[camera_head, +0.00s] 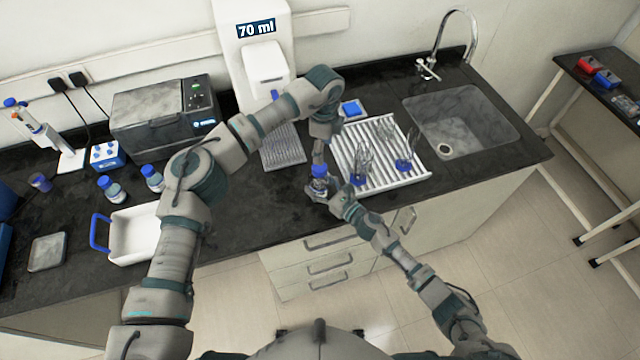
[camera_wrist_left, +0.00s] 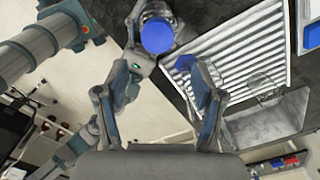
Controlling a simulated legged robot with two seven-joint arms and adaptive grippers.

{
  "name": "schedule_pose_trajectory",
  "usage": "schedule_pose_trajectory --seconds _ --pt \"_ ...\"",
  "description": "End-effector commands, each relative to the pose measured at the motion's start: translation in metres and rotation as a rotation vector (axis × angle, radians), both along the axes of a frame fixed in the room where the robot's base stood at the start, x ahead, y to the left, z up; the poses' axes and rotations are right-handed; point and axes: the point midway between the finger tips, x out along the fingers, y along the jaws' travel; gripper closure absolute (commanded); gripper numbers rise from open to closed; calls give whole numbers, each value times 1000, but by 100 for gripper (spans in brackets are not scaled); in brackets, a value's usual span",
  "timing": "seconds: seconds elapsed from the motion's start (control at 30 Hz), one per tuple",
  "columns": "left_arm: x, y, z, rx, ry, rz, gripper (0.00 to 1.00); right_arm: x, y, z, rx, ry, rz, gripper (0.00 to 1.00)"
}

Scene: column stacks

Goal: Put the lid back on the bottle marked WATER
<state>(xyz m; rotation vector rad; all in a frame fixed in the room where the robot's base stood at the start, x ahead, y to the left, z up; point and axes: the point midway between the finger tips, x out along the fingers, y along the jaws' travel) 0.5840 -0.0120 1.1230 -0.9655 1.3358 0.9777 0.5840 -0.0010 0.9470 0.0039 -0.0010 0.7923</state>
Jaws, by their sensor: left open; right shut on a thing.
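A small clear bottle (camera_head: 319,186) with a blue lid (camera_head: 319,170) stands upright near the counter's front edge, left of the drying rack. The lid appears seated on its top, but I cannot tell whether it is tight. The bottle and lid also show in the left wrist view, with the lid (camera_wrist_left: 157,38) facing that camera. No WATER marking is readable. My right gripper (camera_head: 322,193) is shut on the bottle low on its body. My left gripper (camera_head: 319,155) is above the lid, pointing down, with its fingers open and apart (camera_wrist_left: 165,78). Its contact with the lid is unclear.
The white ribbed rack (camera_head: 385,130) with glassware and blue-topped items is close on the right. Behind stands a dispenser (camera_head: 265,65) reading "70 ml". Two blue-lidded bottles (camera_head: 111,189) (camera_head: 152,178) and a white tray (camera_head: 133,232) are at left; a sink (camera_head: 470,115) is at right.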

Motion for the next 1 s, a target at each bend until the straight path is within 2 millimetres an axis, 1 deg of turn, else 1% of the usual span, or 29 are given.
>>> schedule_pose_trajectory --seconds 0.1,0.2,0.33,0.63,0.77,1.0 --pt "0 1 -1 0 0 145 32 0 0 -1 -3 1 -2 100" --pt "0 1 -1 0 0 214 32 0 0 -1 -3 1 -1 100" --pt "0 1 -1 0 0 242 32 0 1 -1 -1 1 -1 100" --pt "0 -1 -3 1 -1 240 32 0 0 -1 -1 1 -1 100" --pt "0 0 -14 2 0 240 32 0 -1 -1 -1 1 -1 100" --pt "0 0 -52 2 1 240 32 0 -1 -1 -1 1 -1 100"
